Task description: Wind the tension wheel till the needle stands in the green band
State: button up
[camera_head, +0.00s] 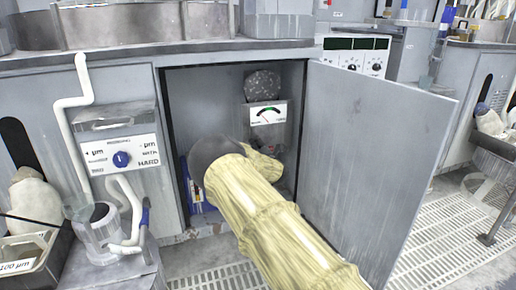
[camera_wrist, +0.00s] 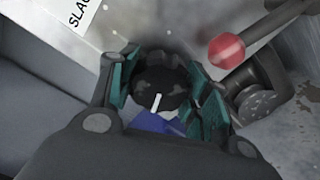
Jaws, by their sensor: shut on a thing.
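The tension wheel (camera_wrist: 158,76) is a dark lobed knob with a white mark, on a grey panel in the wrist view. My gripper (camera_wrist: 165,92) is shut on it, one teal-padded finger at each side. A blue part shows just below the white mark. In the head view my cream-sleeved arm reaches into the open cabinet and hides the wheel. The gauge (camera_head: 267,114) hangs at the back of the cabinet, with a white face and a green band. Its thin needle is too small to place surely against the band.
A red-balled lever (camera_wrist: 226,50) stands close to the right of my fingers. A white label (camera_wrist: 84,15) lies at the upper left. The open cabinet door (camera_head: 375,150) stands right of my arm. A dark speckled round thing (camera_head: 262,84) sits above the gauge.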

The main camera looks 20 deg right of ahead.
jog(key=m+p, duration=0.1)
jog(key=p, duration=0.1)
jog(key=m+p, duration=0.1)
jog(key=m, duration=0.1)
jog(key=shift+r+m+p, duration=0.2)
jog(key=shift+m+p, duration=0.1)
jog(key=shift+p, duration=0.1)
jog(key=m+p, duration=0.2)
jog(key=shift+f+m, duration=0.1)
jog(key=shift+m, duration=0.3)
jog(key=shift+f+m+p, duration=0.15)
jog(key=shift+m+p, duration=0.5)
jog(key=shift+m, duration=0.25)
jog(key=o, duration=1)
jog(key=shift+s, duration=0.15)
